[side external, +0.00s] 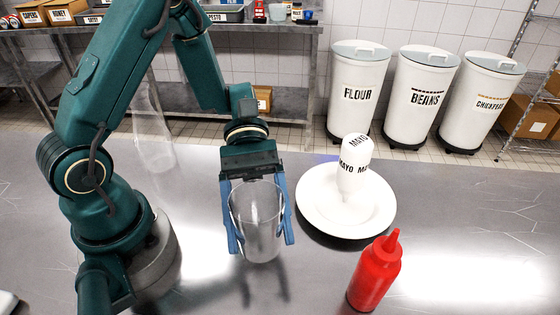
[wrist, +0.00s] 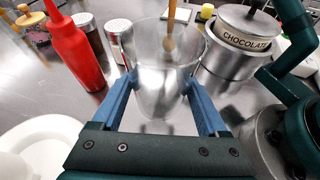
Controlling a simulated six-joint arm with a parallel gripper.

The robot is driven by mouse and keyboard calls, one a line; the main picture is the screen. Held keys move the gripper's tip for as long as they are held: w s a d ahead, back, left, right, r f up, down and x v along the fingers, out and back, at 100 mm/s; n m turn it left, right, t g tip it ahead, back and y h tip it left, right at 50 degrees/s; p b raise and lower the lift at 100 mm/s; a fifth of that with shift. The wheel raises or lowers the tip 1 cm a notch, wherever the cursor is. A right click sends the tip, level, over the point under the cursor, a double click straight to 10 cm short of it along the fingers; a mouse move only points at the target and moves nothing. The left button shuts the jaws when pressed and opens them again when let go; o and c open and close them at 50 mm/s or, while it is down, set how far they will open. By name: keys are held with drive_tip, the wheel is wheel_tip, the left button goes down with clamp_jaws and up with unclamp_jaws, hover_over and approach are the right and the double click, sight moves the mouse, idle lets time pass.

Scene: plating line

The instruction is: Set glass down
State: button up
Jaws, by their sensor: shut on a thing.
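A clear glass (side external: 258,225) is between the blue fingers of my gripper (side external: 262,240), upright, over the steel table (side external: 440,220). My gripper is shut on it. The glass also shows in the wrist view (wrist: 165,85), with my gripper's fingers (wrist: 163,95) on both sides of it. I cannot tell for sure whether its base touches the table. A shadow lies on the table below the fingers.
Right of the glass is a white plate (side external: 320,215) with an upside-down mayo bottle (side external: 354,170). A red squeeze bottle (side external: 375,275) stands in front. The wrist view shows a metal shaker (wrist: 121,42) and a chocolate pot (wrist: 235,65) beyond the glass. Bare table lies far right.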

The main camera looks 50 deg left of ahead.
sight(266, 253)
drive_tip(key=x, duration=0.4)
drive_tip(key=shift+w+d+f, duration=0.15)
drive_tip(key=shift+f, duration=2.25)
drive_tip(key=o, duration=1.5)
drive_tip(key=shift+f, duration=0.1)
